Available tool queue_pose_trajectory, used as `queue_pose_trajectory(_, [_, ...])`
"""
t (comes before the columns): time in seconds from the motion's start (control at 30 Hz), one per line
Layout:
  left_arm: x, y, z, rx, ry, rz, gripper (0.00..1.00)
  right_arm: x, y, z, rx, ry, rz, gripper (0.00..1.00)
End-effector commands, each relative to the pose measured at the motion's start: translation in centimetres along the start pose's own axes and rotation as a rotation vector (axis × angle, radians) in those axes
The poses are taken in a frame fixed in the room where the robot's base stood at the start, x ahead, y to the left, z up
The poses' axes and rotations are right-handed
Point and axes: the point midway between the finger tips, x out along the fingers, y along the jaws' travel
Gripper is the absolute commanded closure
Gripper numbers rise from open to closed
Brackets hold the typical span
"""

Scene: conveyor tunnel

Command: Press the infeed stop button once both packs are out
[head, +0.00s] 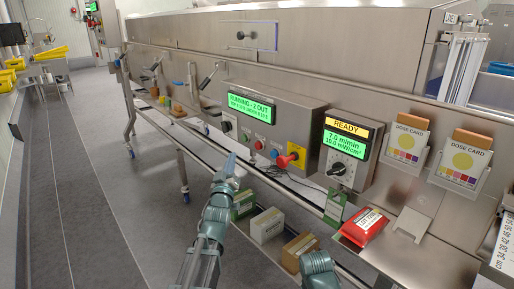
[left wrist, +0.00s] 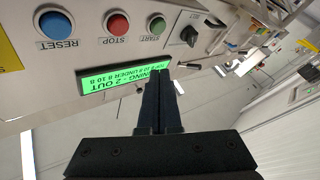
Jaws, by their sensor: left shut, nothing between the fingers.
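The red stop button (head: 258,145) sits on the grey control box (head: 300,113) between a green and a blue button. In the left wrist view it is the red button labelled STOP (left wrist: 117,23). The box's green display (head: 250,107) reads "RUNNING - 2 OUT". My left gripper (head: 229,166) is shut and empty, in front of and below the buttons, apart from them. In the left wrist view its closed fingers (left wrist: 158,78) overlap the display's edge. A red pack (head: 365,226) lies on the metal shelf at right. My right gripper is not in view.
A blue RESET button (left wrist: 57,25) and green START button (left wrist: 157,25) flank STOP. A red emergency knob (head: 290,159) sticks out right of them. A READY panel (head: 346,140) and dose cards (head: 407,142) stand further right. Boxes (head: 267,225) lie below.

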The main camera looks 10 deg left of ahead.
Motion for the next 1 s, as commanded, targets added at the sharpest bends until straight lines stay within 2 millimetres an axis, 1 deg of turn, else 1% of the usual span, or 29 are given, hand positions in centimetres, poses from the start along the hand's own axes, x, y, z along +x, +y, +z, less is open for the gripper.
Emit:
queue_pose_trajectory(0.03, [0.7,0.4,0.4,-0.001,-0.001,0.002,1.00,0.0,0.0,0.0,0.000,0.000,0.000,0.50])
queue_pose_trajectory(0.2, [2.4,1.6,1.7,-0.001,-0.002,0.002,1.00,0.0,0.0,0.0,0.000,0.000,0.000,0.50])
queue_pose_trajectory(0.5, [4.7,3.3,3.4,-0.001,-0.002,0.001,1.00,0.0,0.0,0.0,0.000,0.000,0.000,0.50])
queue_pose_trajectory(0.7, [5.3,3.9,3.9,0.000,-0.002,0.000,1.00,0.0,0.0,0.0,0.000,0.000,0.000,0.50])
queue_pose_trajectory(1.0, [5.4,4.0,4.0,0.000,-0.002,0.000,1.00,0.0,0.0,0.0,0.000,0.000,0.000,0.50])
